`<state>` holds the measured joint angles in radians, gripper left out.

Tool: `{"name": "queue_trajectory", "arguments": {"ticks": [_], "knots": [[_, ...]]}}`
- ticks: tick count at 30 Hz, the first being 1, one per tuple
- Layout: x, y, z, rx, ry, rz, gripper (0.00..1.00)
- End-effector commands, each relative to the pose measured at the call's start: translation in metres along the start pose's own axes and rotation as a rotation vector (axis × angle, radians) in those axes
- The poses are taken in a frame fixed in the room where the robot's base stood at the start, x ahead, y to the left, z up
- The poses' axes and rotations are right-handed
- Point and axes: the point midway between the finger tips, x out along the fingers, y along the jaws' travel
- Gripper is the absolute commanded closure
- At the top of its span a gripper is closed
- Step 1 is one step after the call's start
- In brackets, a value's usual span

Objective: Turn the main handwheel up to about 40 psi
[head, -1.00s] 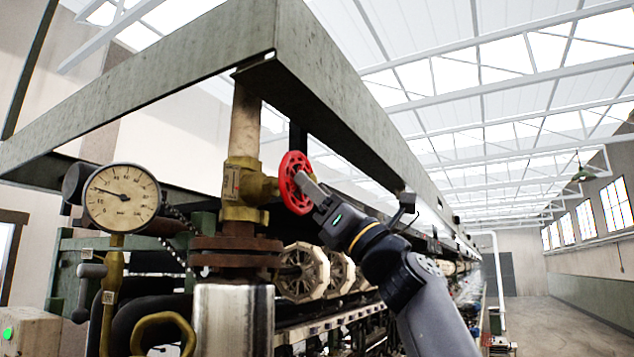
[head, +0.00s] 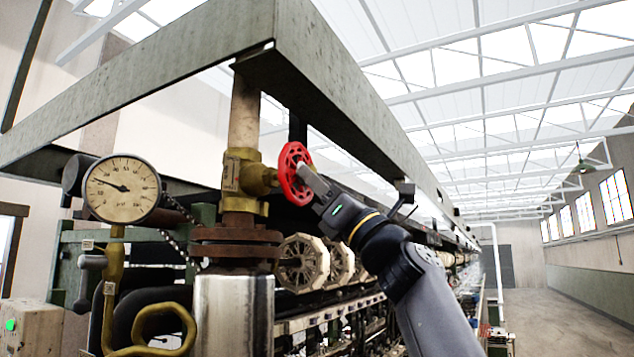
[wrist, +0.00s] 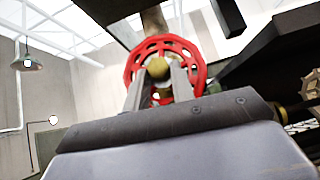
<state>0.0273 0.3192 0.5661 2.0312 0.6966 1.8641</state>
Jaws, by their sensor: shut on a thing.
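The red main handwheel (head: 286,176) sits on a brass valve (head: 240,180) on the vertical pipe. My gripper (head: 308,180) reaches it from the lower right and is shut on it. In the wrist view the two fingers of my gripper (wrist: 158,88) lie across the red handwheel (wrist: 166,43), one on each side of its brass hub (wrist: 158,68). The round pressure gauge (head: 122,205) is left of the valve. Its needle points left and slightly up; the small numbers are too blurred to read surely.
A heavy green-grey beam frame (head: 150,75) hangs above the valve. Spoked wooden reels (head: 302,262) and a metal cylinder (head: 233,310) are below it. A long aisle (head: 555,300) is clear at the right.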

Motion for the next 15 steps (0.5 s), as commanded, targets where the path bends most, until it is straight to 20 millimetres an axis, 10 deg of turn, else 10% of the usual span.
{"name": "queue_trajectory", "arguments": {"ticks": [15], "knots": [[0.0026,-0.0056,0.0026,-0.161,0.000,0.161,0.99]]}}
